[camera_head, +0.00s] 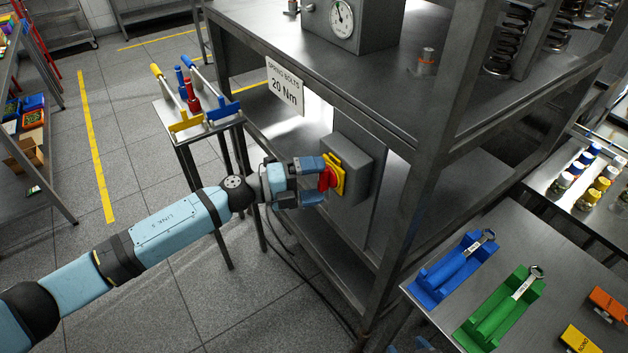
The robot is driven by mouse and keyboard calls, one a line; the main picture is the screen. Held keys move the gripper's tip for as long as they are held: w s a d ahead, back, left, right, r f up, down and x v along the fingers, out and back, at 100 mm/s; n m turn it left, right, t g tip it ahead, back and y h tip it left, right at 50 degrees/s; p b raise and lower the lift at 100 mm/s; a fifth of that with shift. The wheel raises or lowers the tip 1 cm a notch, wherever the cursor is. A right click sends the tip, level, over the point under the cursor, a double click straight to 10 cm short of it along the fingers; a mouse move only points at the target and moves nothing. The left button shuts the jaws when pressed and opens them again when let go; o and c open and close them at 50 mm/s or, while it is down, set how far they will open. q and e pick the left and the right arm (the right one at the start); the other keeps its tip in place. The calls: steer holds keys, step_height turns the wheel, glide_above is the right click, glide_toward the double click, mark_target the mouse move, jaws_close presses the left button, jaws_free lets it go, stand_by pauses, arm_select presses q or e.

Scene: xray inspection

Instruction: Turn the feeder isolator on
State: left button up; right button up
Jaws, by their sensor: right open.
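The feeder isolator is a grey box (356,165) on the bench's side, with a yellow plate (338,184) and a red rotary handle (326,177) on its front. My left gripper (318,181) reaches it from the left, one blue finger above the red handle and one below. The handle's tip lies between the fingers. Whether they press on it cannot be told, and part of the handle is hidden. What seem to be the blue fingertips of my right gripper (410,347) just show at the bottom edge, open and away from the isolator.
A "20 Nm" sign (285,87) hangs on the bench frame above the isolator. A small stand (163,113) with yellow, blue and red tools is behind my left arm. A right-hand table (478,221) holds blue and green wrench holders.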

arm_select(q)
steer(key=b+v, duration=0.3)
steer(key=v, duration=1.1)
steer(key=shift+d, duration=0.1)
